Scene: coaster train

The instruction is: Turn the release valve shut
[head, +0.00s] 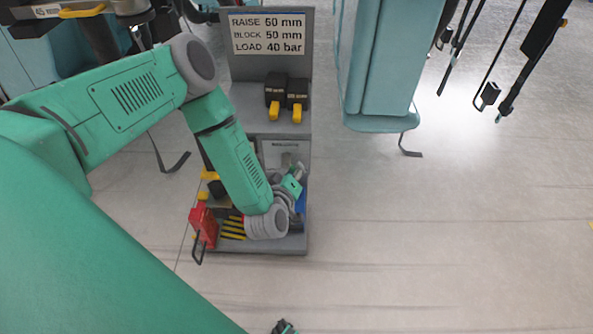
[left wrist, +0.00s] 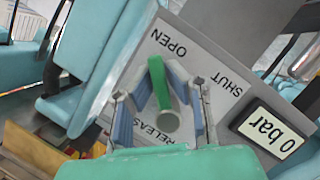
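The release valve's green lever (left wrist: 160,85) shows in the left wrist view, on a light plate (left wrist: 205,75) marked OPEN, SHUT and RELEASE. The lever's narrow end lies near the word OPEN; a round grey-green end lies near RELEASE. My left gripper (left wrist: 163,100) is open, with a finger on each side of the lever. I cannot tell whether either finger touches it. In the head view my left gripper (head: 292,186) is down at the grey stand, and the valve is mostly hidden there. A small dark green part (head: 283,327) at the bottom edge may be my right gripper.
A display (left wrist: 269,129) beside the valve reads 0 bar. The grey stand (head: 270,55) bears a sign (head: 267,34), two black-and-yellow items (head: 286,92) and a red item (head: 203,227). A teal seat (head: 385,60) stands behind right.

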